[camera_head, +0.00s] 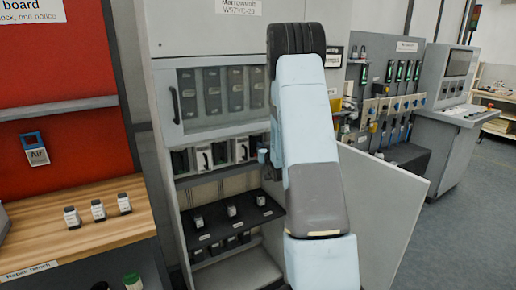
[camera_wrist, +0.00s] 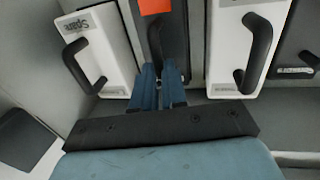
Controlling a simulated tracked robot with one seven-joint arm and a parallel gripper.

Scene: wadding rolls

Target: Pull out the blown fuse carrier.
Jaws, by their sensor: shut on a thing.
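In the wrist view a dark grey fuse carrier (camera_wrist: 175,35) with an orange-red patch (camera_wrist: 154,6) stands between two white carriers. My gripper (camera_wrist: 158,78) has its blue fingers closed on the lower end of this carrier's black handle (camera_wrist: 155,38). The left white carrier (camera_wrist: 97,50) bears a label that seems to read "Spare", upside down here. The right white carrier (camera_wrist: 233,40) has a black handle. In the head view the carrier row (camera_head: 220,153) sits on the cabinet's middle level; my gripper (camera_head: 263,158) is at its right end, and my arm hides what lies behind.
Below the row is a black shelf (camera_head: 228,226) with several small labelled blocks. A windowed panel (camera_head: 218,95) is above. A pale open door (camera_head: 383,200) stands right of my arm. A wooden bench (camera_head: 75,240) is at the left. Another dark carrier (camera_wrist: 296,45) is at far right in the wrist view.

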